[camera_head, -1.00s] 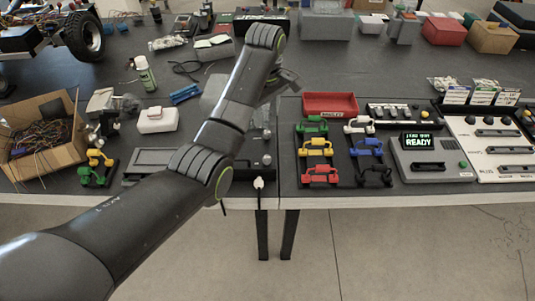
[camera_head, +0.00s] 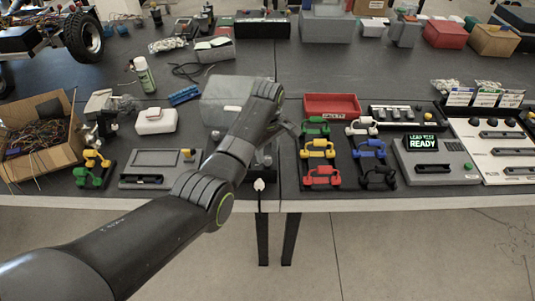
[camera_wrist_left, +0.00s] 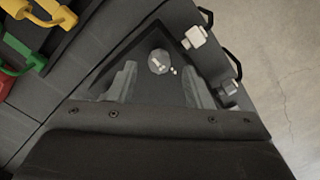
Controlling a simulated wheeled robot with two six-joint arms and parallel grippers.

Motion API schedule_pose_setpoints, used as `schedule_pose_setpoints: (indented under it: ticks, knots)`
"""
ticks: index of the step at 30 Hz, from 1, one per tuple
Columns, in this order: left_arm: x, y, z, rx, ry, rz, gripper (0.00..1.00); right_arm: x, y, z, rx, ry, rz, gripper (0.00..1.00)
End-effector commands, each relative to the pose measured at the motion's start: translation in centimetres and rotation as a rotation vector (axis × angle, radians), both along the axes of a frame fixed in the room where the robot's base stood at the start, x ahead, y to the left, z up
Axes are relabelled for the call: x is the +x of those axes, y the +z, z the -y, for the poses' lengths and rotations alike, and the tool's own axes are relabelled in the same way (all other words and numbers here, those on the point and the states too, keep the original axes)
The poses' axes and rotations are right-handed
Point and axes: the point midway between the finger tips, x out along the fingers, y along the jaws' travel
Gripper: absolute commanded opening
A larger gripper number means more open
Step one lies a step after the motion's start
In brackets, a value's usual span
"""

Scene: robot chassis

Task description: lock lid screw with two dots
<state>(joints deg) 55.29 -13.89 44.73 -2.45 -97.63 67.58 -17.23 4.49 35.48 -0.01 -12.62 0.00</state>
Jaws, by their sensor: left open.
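In the left wrist view, a round grey screw head (camera_wrist_left: 157,60) with a pale slot sits on a dark panel (camera_wrist_left: 150,88). Two small white dots (camera_wrist_left: 174,71) show beside it. My left gripper (camera_wrist_left: 158,73) is open, with its two fingers apart on either side of the screw in this view. Whether the fingers touch the panel cannot be told. In the head view my left gripper (camera_head: 289,128) is mostly hidden behind my wrist, over the dark unit near the table's front edge. My right gripper is not in view.
A rack of coloured handles (camera_head: 319,150) and a console reading READY (camera_head: 423,144) stand to the right. A raised grey lid or screen (camera_head: 222,92) stands behind my arm.

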Motion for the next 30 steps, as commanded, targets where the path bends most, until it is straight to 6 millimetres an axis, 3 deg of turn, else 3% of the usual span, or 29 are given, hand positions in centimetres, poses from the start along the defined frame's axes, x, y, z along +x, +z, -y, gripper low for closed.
schedule_pose_setpoints:
  ticks: [6, 17, 27, 30]
  knots:
    - [0.0, -2.2, 0.0, 0.001, 0.000, -0.001, 0.45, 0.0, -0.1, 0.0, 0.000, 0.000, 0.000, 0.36]
    - [0.0, -2.5, 0.0, 0.000, 0.000, 0.001, 0.45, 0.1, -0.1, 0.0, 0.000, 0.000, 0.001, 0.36]
    - [0.0, -2.5, 0.0, 0.001, 0.000, 0.001, 0.01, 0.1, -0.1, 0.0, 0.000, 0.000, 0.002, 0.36]
    - [0.0, -2.5, 0.0, 0.001, -0.001, 0.001, 0.01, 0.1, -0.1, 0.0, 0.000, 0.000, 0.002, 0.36]
